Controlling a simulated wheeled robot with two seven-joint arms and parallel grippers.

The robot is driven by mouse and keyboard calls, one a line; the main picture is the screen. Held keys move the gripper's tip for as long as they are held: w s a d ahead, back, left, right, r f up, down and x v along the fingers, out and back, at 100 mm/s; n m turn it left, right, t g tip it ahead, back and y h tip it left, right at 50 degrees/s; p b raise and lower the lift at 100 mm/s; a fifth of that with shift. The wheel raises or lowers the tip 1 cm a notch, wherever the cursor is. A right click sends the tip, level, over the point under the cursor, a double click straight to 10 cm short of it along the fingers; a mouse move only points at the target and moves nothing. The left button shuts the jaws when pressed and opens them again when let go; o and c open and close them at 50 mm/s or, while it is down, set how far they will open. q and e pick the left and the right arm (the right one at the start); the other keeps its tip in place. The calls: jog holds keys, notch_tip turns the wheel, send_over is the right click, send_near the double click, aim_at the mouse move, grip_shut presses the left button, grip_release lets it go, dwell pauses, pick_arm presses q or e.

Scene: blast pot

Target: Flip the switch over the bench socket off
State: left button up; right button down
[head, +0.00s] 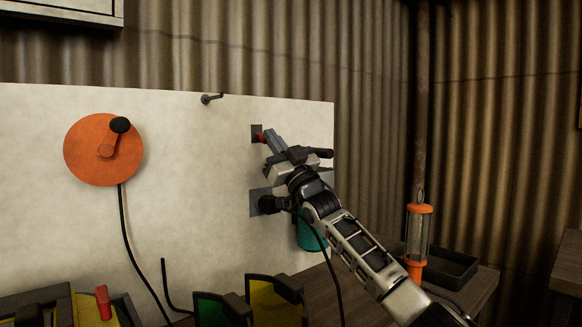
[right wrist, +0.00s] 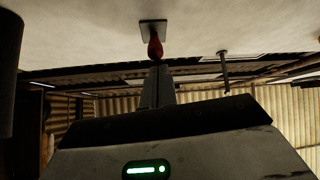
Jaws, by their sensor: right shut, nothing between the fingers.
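The switch is a small dark plate (head: 256,129) with a red lever (head: 260,137), high on the right part of the white panel. The plate (right wrist: 153,26) and red lever (right wrist: 155,46) also show in the right wrist view. The socket plate (head: 257,196) sits below, with a black plug and cable in it. My right gripper (head: 269,136) is shut and empty, its fingertips right at the lever. In the right wrist view its fingers (right wrist: 157,72) point at the lever's end; whether they touch it I cannot tell. My left gripper is out of view.
An orange disc (head: 84,150) with a crank is on the panel's left, a hook (head: 210,98) on its top edge. An orange lantern (head: 417,240) and dark tray (head: 455,268) stand right of my arm. A teal object (head: 309,236) is partly behind it. Yellow and green items fill the bottom.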

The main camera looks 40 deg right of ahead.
jog(key=b+v, duration=0.4)
jog(key=v, duration=1.1)
